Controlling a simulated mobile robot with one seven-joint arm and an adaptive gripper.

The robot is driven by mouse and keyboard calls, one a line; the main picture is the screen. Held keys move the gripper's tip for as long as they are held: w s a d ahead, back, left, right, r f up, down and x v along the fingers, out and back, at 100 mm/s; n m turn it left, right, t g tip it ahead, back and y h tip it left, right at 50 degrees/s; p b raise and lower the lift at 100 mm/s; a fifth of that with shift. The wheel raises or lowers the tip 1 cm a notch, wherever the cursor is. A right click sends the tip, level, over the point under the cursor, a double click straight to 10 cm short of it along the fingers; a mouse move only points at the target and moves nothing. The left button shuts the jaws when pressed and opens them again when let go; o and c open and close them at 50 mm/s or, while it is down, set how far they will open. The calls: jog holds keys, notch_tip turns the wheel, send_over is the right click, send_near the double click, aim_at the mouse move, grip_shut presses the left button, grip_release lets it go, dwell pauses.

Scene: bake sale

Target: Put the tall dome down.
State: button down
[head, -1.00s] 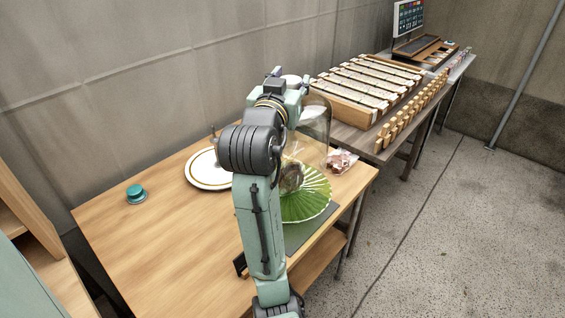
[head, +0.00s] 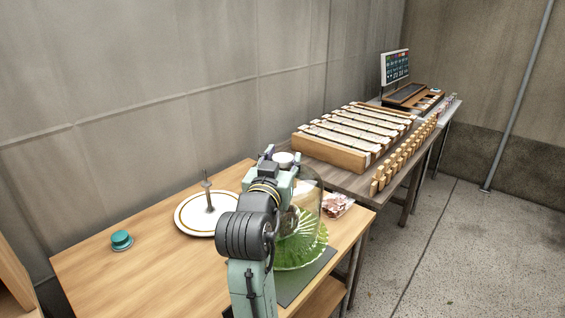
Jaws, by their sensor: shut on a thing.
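The tall dome (head: 312,201) is clear glass and stands upright in the head view, right of my arm. My gripper (head: 284,163) is at the top of the dome, shut on it; the exact grip is partly hidden by my wrist. The dome is over the green pleated plate (head: 297,258). Something pale and brownish shows through the glass, partly hidden by my arm. I cannot tell whether the dome's rim touches the plate.
A white gold-rimmed plate with a centre post (head: 186,221) stands left of my arm. A teal round object (head: 121,240) lies farther left. A clear bag (head: 337,206) is just right of the dome. Wooden racks (head: 330,152) fill the farther table. The front-left tabletop is clear.

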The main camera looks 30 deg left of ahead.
jog(key=shift+f, duration=0.2)
jog(key=c, duration=1)
grip_release()
jog(key=shift+r, duration=0.1)
